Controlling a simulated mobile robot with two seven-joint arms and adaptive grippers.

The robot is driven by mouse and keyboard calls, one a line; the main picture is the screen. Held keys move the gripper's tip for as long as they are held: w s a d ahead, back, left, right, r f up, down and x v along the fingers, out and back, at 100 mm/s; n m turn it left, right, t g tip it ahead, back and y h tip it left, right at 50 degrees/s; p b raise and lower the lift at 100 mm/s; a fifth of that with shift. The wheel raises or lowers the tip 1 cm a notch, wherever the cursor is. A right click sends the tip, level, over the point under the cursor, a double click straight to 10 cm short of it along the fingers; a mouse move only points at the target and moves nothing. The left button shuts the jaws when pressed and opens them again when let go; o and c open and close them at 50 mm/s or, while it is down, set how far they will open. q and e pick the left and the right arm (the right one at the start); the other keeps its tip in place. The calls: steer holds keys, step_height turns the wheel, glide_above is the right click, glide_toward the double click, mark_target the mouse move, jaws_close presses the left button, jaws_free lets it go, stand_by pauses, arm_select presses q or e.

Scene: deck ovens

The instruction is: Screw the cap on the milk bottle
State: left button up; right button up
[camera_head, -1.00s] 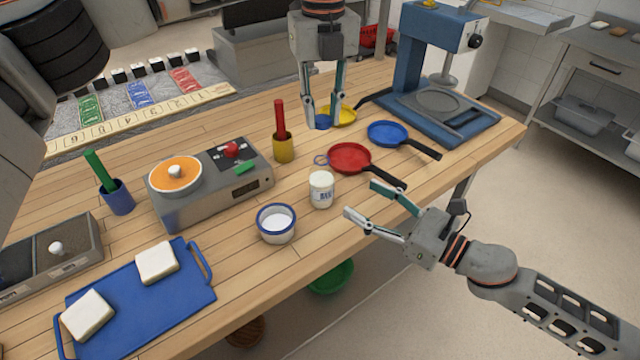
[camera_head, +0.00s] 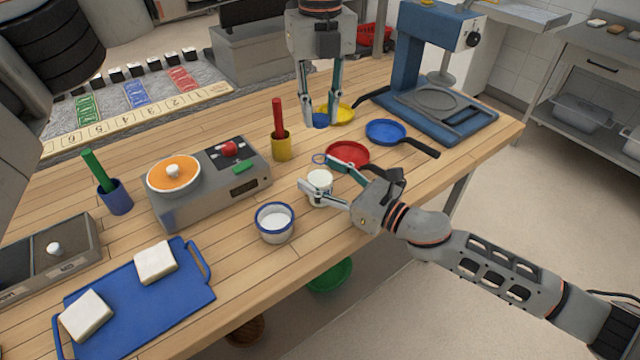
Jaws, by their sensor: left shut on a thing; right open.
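The white milk bottle (camera_head: 320,181) stands upright and uncapped-looking, with a pale top, near the table's front edge. My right gripper (camera_head: 316,173) is open, its fingers on either side of the bottle; its lower finger hides part of the bottle's label. Whether the fingers touch it I cannot tell. My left gripper (camera_head: 321,117) points down, behind the bottle and higher in the picture, shut on a small round blue cap (camera_head: 320,120) between its fingertips. The cap is well apart from the bottle.
A white bowl with a blue rim (camera_head: 275,223) stands just left of the bottle. A red pan (camera_head: 347,153), a blue pan (camera_head: 385,131) and a yellow pan (camera_head: 345,112) lie behind it. A yellow cup (camera_head: 282,147) and a cooker (camera_head: 208,184) stand to the left.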

steer(key=shift+w+a, duration=0.15)
steer(key=shift+a, duration=0.05)
jaws_close()
arm_select(q)
steer(key=shift+f, duration=2.5)
steer(key=shift+f, duration=0.85)
steer(key=shift+f, duration=0.6)
